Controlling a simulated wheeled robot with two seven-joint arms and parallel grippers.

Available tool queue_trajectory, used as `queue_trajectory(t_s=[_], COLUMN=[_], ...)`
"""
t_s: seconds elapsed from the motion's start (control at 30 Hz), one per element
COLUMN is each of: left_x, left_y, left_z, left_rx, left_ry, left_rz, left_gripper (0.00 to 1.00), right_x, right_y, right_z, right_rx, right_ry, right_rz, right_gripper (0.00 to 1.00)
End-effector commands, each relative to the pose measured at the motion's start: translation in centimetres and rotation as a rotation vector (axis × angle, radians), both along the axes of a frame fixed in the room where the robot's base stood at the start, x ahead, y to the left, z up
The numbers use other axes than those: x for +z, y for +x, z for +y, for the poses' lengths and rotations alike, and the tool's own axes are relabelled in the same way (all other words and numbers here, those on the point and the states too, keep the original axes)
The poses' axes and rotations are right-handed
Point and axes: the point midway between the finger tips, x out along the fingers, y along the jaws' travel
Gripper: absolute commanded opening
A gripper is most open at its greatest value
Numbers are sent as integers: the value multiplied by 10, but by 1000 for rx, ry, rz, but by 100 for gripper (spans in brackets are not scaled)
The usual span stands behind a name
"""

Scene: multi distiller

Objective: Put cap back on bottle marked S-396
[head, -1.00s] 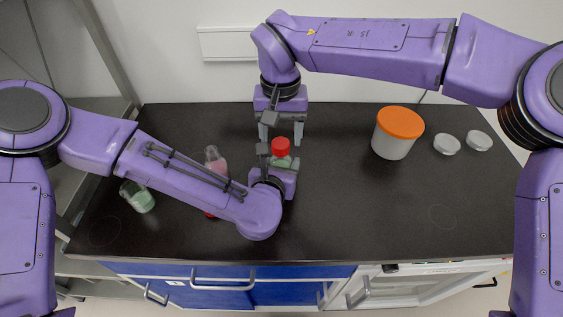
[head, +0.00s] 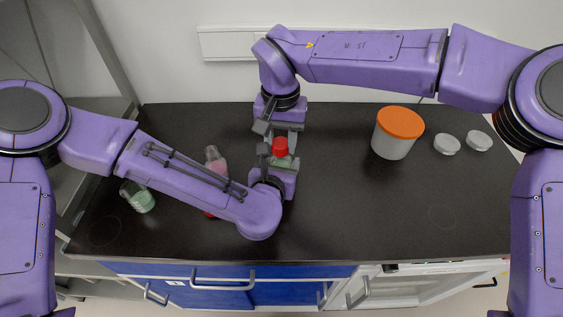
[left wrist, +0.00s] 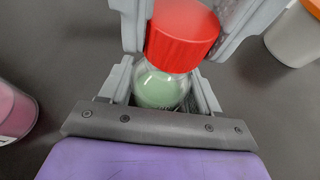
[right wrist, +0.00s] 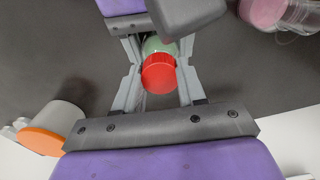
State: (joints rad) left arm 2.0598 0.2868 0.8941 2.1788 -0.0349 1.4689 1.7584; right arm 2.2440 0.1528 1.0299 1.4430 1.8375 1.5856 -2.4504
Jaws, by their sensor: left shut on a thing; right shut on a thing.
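A clear bottle with green content (left wrist: 160,88) stands between the fingers of my left gripper (left wrist: 163,95), which is shut on it. In the head view the bottle (head: 281,161) is mostly hidden by that gripper. A red ridged cap (left wrist: 182,36) sits at the bottle's mouth, and it also shows in the head view (head: 280,146) and the right wrist view (right wrist: 158,73). I cannot tell whether it is screwed down. My right gripper (right wrist: 158,80) is shut on the red cap, with a finger on each side. No S-396 marking is readable.
A pink bottle (head: 213,155) stands behind my left forearm, with a red thing (head: 209,214) partly hidden nearby. A bottle with green content (head: 138,196) is at the left. A white tub with an orange lid (head: 394,140) and two white lids (head: 447,144) are at the right. The front right counter is clear.

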Motion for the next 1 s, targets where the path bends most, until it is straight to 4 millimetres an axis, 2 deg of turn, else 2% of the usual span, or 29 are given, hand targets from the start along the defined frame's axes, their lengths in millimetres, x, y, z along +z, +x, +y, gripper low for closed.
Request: queue_trajectory(t_s=[0.97,1.0], left_x=[-3,-3], left_y=[-1,-1], left_z=[1,1], left_rx=[3,3], left_ry=[3,3], left_rz=[7,7], left_gripper=[0,0], right_x=[-2,-3], right_y=[0,0], right_z=[0,0], right_rx=[-3043,3113], right_ry=[-1,1], right_rz=[-1,0], right_gripper=[3,3])
